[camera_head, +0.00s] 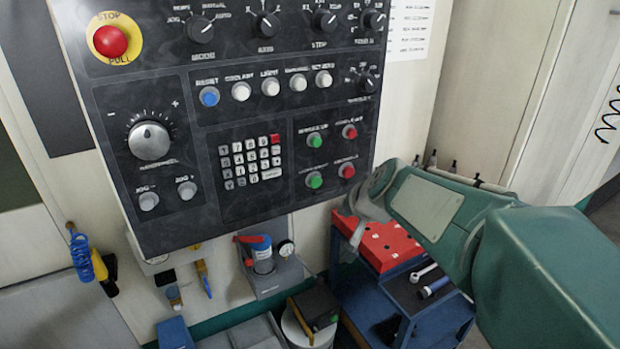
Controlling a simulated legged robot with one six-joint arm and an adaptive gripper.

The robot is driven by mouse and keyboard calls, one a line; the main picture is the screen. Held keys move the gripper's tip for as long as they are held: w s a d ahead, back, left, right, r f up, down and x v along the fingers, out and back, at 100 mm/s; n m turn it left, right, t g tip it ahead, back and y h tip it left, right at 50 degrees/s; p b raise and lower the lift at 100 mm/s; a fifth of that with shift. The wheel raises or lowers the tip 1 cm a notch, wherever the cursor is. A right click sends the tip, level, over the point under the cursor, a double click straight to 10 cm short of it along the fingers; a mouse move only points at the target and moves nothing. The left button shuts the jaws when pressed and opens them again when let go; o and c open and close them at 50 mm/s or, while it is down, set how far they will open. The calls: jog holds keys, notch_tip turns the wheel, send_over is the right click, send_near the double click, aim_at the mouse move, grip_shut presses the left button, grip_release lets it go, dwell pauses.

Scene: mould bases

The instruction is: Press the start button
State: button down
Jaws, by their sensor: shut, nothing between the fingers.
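A dark control panel (230,120) fills the upper left of the head view. Two green buttons, the upper one (314,140) and the lower one (314,180), sit at its lower right. A red button is to the right of each, the upper (349,131) and the lower (347,170). Their labels are too blurred to tell which is the start button. My gripper (357,213) is shut and empty, just right of and below the panel's lower right corner in the picture. It covers none of these buttons. Whether it touches the panel cannot be told.
A red emergency stop button (110,41) on yellow is at the panel's upper left. Knobs, a handwheel (149,140) and a keypad (250,161) share the panel. A blue cart (370,305) with a red top (392,246) stands below my arm. A gauge unit (270,262) is below the panel.

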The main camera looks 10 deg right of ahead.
aim_at(316, 182)
jog(key=shift+w+a, duration=0.4)
jog(key=shift+w, duration=0.9)
jog(key=shift+w+a, duration=0.45)
jog(key=shift+w, duration=0.9)
jog(key=shift+w+a, duration=0.4)
jog(key=shift+w, duration=0.9)
jog(key=shift+w, duration=0.1)
jog(key=shift+w+a, duration=0.1)
jog(key=shift+w, duration=0.15)
